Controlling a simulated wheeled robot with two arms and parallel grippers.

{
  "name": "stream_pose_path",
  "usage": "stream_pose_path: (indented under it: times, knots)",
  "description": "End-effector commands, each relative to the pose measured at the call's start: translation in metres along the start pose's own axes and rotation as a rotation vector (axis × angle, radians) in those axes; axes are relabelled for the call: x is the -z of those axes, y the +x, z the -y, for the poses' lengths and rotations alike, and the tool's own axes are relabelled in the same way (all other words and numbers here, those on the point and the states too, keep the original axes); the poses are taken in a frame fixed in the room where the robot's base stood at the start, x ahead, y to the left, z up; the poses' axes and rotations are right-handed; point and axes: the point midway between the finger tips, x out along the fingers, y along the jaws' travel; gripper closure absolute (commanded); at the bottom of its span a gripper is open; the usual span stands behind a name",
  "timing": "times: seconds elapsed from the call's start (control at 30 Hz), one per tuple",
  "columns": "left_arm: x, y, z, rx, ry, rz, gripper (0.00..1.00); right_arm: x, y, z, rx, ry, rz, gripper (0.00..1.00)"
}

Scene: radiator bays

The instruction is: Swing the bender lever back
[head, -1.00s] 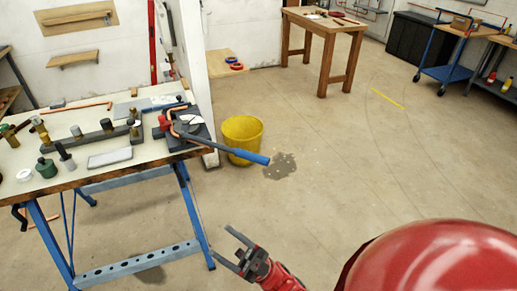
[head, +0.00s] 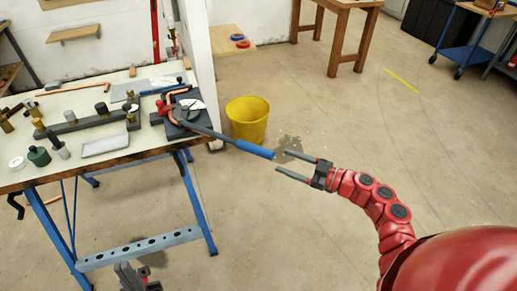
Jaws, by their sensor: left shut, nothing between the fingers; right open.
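The bender (head: 188,108) sits at the right end of the workbench, with a dark base and a pale disc. Its lever (head: 212,132) sticks out past the bench edge to the lower right and ends in a blue grip (head: 254,149). My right gripper (head: 281,160) is open, with its two fingers pointing left at the end of the blue grip. The grip's tip is at or just short of the fingertips; I cannot tell whether they touch. My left gripper (head: 132,270) is shut and empty, low at the bottom edge below the bench.
A yellow bucket (head: 247,119) stands on the floor behind the lever. The workbench (head: 75,178) has blue legs and carries several fittings and a grey bar (head: 85,125). A wooden table (head: 350,4) stands at the back.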

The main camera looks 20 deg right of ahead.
Motion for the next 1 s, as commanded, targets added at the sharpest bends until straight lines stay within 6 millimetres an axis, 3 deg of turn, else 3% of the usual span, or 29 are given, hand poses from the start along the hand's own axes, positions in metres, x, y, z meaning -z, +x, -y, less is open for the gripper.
stream_pose_path:
  times: [0.2, 0.43, 0.6, 0.87, 0.9, 1.0]
  knots:
    - [0.002, 0.009, 0.000, 0.000, 0.000, 0.000, 1.00, 0.004, 0.055, 0.000, 0.004, -0.002, -0.005, 0.33]
    - [0.002, 0.013, 0.001, 0.000, 0.000, 0.000, 1.00, 0.004, 0.094, 0.000, 0.001, -0.003, -0.004, 0.33]
    - [0.002, 0.014, 0.001, 0.000, 0.000, 0.000, 1.00, 0.002, 0.106, 0.000, 0.001, -0.001, -0.003, 0.33]
    - [0.002, 0.014, 0.001, 0.000, 0.000, 0.000, 1.00, 0.001, 0.107, 0.000, 0.001, -0.001, -0.001, 0.33]
    - [0.002, 0.014, 0.001, 0.000, 0.000, 0.000, 1.00, 0.001, 0.107, 0.000, 0.001, -0.001, -0.001, 0.35]
    - [0.002, 0.014, 0.001, 0.000, 0.000, 0.000, 1.00, 0.001, 0.107, 0.000, 0.000, -0.001, -0.001, 0.53]
